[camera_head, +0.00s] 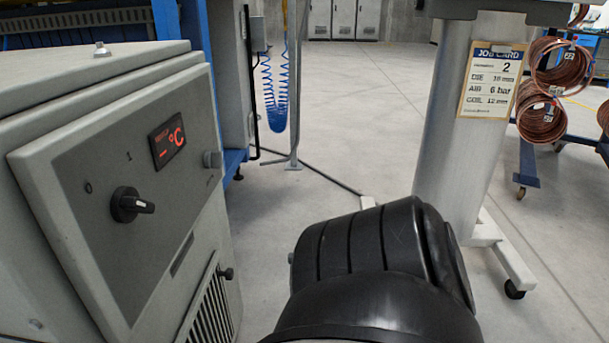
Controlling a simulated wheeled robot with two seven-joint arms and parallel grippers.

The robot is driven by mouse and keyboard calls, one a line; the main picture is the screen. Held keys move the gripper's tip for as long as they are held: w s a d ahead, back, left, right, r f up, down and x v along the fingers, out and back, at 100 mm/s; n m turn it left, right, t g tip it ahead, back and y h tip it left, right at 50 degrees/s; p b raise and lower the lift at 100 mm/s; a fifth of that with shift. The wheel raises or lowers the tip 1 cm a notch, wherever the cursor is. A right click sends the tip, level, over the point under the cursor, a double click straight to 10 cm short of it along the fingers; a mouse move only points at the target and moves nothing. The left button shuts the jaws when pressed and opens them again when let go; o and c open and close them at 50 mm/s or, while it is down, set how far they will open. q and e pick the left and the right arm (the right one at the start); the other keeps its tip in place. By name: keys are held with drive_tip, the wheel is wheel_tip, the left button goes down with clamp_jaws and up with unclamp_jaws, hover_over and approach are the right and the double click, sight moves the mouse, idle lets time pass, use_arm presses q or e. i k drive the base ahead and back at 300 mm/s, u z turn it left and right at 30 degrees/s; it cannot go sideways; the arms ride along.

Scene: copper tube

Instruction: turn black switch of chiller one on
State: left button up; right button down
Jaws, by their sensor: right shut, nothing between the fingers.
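Chiller one appears to be the grey cabinet (92,100) on the left, though I see no number on it. Its black rotary switch (131,205) sits on the sloping front panel, with its handle sticking out to the right. A "0" mark is at its upper left and an "I" mark above it. The red display (167,140) is lit and shows a dash and "°C". My right gripper (291,258) is shut and empty, to the right of the switch and apart from it. My black arm hides most of it. My left gripper is not in view.
A grey column (447,130) with a job card (491,78) stands on a wheeled foot at the right. Copper coils (552,85) hang at the far right. A blue hose (272,95) hangs behind the cabinet. The floor between is mostly clear, with a dark cable across it.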

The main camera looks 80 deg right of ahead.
sight(126, 204)
drive_tip(key=k, duration=1)
